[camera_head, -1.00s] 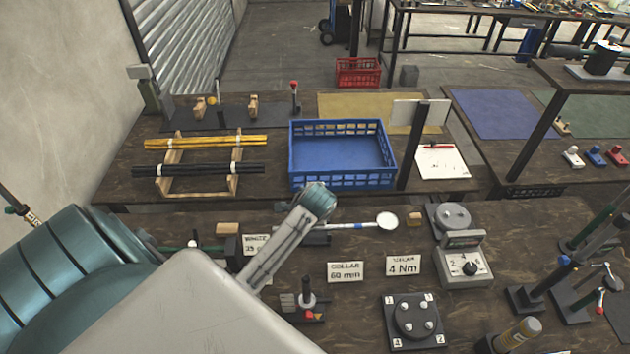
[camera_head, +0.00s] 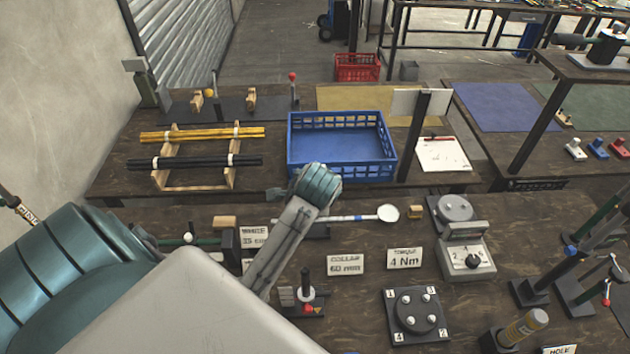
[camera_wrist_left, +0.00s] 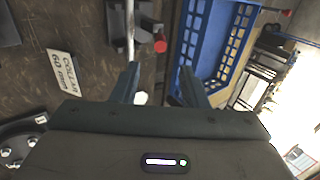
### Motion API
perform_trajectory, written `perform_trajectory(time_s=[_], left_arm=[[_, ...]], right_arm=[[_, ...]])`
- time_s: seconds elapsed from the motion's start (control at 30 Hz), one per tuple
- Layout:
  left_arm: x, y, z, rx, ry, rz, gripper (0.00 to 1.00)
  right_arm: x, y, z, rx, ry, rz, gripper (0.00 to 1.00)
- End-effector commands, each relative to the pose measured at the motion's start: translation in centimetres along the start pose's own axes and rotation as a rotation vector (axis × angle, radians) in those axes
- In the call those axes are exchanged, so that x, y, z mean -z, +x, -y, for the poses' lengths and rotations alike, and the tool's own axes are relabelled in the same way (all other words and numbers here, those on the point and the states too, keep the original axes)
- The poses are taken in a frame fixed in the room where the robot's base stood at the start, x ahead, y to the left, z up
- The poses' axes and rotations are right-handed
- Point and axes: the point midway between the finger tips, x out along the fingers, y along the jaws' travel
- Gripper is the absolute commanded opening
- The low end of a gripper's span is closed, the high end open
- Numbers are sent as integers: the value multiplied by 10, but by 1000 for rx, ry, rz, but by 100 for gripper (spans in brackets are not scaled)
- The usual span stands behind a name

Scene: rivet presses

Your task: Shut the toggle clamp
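In the left wrist view, a red cylindrical knob (camera_wrist_left: 160,47) stands just beyond my left gripper (camera_wrist_left: 158,70), beside a pale rod (camera_wrist_left: 130,28). The knob looks like the toggle clamp's handle, but I cannot be sure. A dark block (camera_wrist_left: 172,22) lies near it. The two fingers are apart with nothing gripped between them; a white round piece shows lower down, behind the gap. In the head view my wrist hides the knob and most of the gripper. The pale rod (camera_head: 350,218) sticks out to the right of my wrist. My right gripper is not in view.
A blue crate (camera_head: 340,180) stands close behind my wrist. Label cards, including COLLAR 60 mm (camera_head: 345,265), lie in front. A small post fixture (camera_head: 307,295), a numbered disc plate (camera_head: 416,312) and a grey dial box (camera_head: 466,260) stand nearby. Upright presses stand at the right.

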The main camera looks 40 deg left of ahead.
Motion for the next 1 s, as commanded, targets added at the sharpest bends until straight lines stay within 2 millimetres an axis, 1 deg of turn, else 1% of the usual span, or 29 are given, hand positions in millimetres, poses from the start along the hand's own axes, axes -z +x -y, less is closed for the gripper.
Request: perform_trajectory(time_s=[0.03, 0.17, 0.2, 0.23, 0.37, 0.4, 0.5, 0.57, 0.67, 0.7, 0.8, 0.9, 1.0], left_arm=[[0, 0, 0, 0, 0, 0, 38], [3, 5, 3, -19, 10, -8, 12], [6, 10, 5, -39, 19, -15, 5], [8, 15, 8, -61, 28, -22, 0], [17, 44, 24, -211, 72, -62, 0], [18, 53, 31, -271, 81, -77, 0], [14, 68, 50, -422, 87, -111, 0], [9, 73, 65, -510, 81, -135, 0], [-4, 74, 93, -654, 53, -182, 0], [-10, 72, 105, -705, 37, -203, 0], [-24, 64, 131, -815, -2, -259, 0], [-34, 56, 150, -886, -32, -307, 0], [-40, 51, 160, -924, -48, -337, 0]], right_arm=[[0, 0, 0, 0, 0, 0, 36], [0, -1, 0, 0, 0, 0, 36], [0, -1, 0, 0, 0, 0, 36], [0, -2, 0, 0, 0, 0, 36], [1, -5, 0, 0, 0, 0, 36], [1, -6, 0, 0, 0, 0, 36], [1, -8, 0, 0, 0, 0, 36], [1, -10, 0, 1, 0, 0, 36], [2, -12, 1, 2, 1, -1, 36], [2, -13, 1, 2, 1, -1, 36], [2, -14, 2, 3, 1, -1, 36], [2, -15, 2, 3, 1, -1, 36], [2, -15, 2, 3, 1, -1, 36]])
